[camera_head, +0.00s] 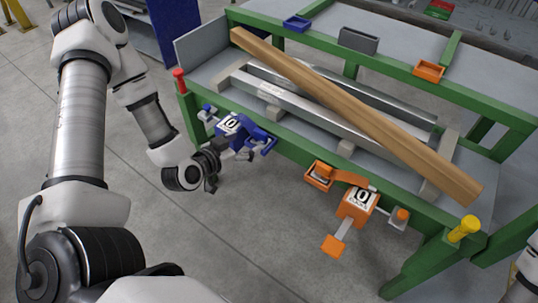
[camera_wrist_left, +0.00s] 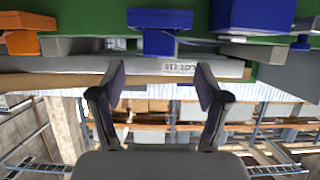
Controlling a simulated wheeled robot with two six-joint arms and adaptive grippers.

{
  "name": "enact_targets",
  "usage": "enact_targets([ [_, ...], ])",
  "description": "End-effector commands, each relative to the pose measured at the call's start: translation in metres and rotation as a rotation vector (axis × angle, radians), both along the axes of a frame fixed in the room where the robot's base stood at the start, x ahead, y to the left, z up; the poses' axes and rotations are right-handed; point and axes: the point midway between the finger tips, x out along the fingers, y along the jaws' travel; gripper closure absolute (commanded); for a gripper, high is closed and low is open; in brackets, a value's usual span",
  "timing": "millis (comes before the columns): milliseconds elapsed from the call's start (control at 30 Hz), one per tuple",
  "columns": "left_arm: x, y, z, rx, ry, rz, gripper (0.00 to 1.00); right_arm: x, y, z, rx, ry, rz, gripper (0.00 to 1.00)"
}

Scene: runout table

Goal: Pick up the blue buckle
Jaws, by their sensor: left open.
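A blue buckle-like fitting (camera_head: 262,137) with a white label marked 0 is at the near green rail of the table, left of centre in the head view. In the left wrist view a blue piece (camera_wrist_left: 160,18) shows at the top, beyond the fingers, with a larger blue part (camera_wrist_left: 255,15) to its right. My left gripper (camera_head: 217,168) is just below and left of the blue fitting in the head view. Its fingers (camera_wrist_left: 160,90) are spread with nothing between them; I see no contact. The gripper partly hides the fitting's lower side. My right gripper is not in view.
A similar orange fitting (camera_head: 357,205) is on the same rail to the right. A wooden beam (camera_head: 350,110) and metal bars lie on the table. Blue (camera_head: 297,24), grey (camera_head: 358,40) and orange (camera_head: 428,70) trays stand at the back. Red (camera_head: 180,80) and yellow (camera_head: 464,229) posts mark the corners.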

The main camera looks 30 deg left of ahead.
Motion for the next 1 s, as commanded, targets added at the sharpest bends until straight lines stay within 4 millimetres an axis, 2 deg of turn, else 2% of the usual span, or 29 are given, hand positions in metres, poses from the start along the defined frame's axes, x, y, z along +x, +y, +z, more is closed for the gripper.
enact_targets([
  [33,0.001,0.001,-0.006,-0.003,-0.007,0.005,0.25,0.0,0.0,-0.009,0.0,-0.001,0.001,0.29],
  [167,0.013,0.0,-0.009,0.003,-0.01,0.001,0.25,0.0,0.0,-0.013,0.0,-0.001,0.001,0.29],
  [600,0.075,-0.01,-0.028,0.001,-0.009,0.0,0.25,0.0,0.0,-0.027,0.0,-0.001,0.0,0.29],
  [800,0.076,-0.01,-0.027,-0.002,-0.008,0.003,0.25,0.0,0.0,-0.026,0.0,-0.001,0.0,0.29],
  [833,0.076,-0.01,-0.027,-0.002,-0.008,0.003,0.29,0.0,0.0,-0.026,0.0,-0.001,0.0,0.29],
  [867,0.076,-0.01,-0.027,-0.002,-0.008,0.003,0.39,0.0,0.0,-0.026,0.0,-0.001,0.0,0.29],
  [1000,0.076,-0.01,-0.027,-0.002,-0.008,0.003,0.89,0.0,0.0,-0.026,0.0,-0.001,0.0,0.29],
])
